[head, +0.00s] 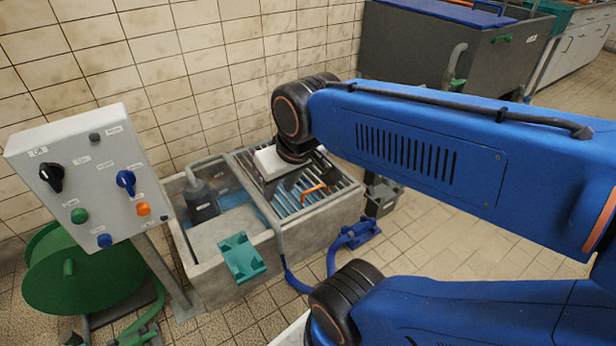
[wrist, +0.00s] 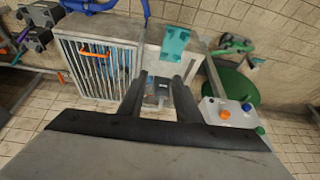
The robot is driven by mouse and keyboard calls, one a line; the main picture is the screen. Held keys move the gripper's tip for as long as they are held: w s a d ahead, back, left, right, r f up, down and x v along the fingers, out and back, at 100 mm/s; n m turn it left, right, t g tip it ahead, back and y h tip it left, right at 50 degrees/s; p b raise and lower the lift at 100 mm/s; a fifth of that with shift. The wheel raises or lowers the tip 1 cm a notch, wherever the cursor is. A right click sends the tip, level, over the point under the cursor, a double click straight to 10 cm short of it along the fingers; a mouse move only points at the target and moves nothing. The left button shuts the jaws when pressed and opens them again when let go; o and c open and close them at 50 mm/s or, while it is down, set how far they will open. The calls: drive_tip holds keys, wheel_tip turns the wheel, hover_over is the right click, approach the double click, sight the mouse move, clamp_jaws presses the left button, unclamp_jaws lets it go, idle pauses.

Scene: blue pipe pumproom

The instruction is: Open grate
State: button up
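The grate (head: 325,180) is a panel of grey metal bars lying flat over the right part of a concrete basin (head: 325,226). An orange handle (head: 313,189) sits on it. In the wrist view the grate (wrist: 112,72) is at the left, with its orange handle (wrist: 95,53) near the far edge. My gripper (wrist: 159,84) is open and empty, its two dark fingers apart, pointing toward the basin to the right of the handle. In the head view my gripper's pale body covers the back part of the grate. The gripper is apart from the handle.
The basin's left part is uncovered, with a dark pump (head: 202,204) inside. A teal bracket (head: 241,257) hangs on the front rim. A control panel (head: 95,180) and green reel (head: 70,275) stand left. A blue hose (head: 292,278) runs down the front. Tiled walls close the back.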

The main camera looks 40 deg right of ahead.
drive_tip(key=w+d+f+m, duration=0.2)
drive_tip(key=w+d+m, duration=0.35)
drive_tip(key=w, duration=0.35)
drive_tip(key=m+g, duration=0.2)
drive_tip(key=m, duration=1.1)
hover_over(319, 186)
drive_tip(key=s, duration=0.4)
drive_tip(key=s+x, duration=0.2)
drive_tip(key=x, duration=0.7)
drive_tip(key=s+f+x, duration=0.1)
drive_tip(key=s+x, duration=0.1)
drive_tip(key=x, duration=2.3)
drive_tip(key=shift+a+f, duration=0.1)
drive_tip(key=shift+f, duration=0.2)
drive_tip(key=shift+c, duration=0.3)
clamp_jaws()
